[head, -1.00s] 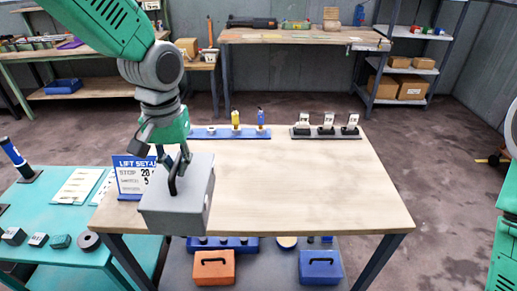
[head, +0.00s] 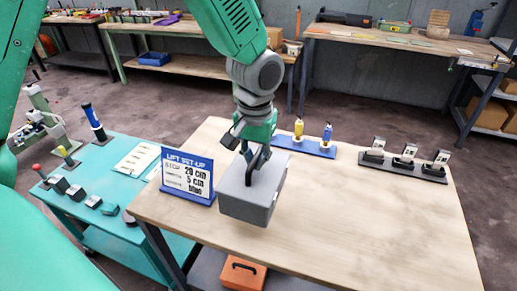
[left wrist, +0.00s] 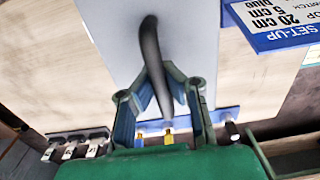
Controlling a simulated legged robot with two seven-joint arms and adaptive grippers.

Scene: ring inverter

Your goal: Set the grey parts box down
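The grey parts box (head: 262,200) is over the left part of the wooden table (head: 350,235), just right of the sign. My left gripper (head: 254,158) is above the box, its fingers closed around the dark handle. In the left wrist view, the fingers (left wrist: 157,72) meet at the curved dark handle (left wrist: 150,40), with the grey box top (left wrist: 105,25) behind it. The box looks about level. Its underside is hidden, and I cannot tell whether it touches the table. My right gripper is not in view.
A blue-edged sign (head: 187,177) stands close to the box's left. A blue rack (head: 305,147) with yellow and blue items and a dark rack (head: 402,168) line the far edge. The table's middle and right are clear. A teal bench (head: 100,165) adjoins at left.

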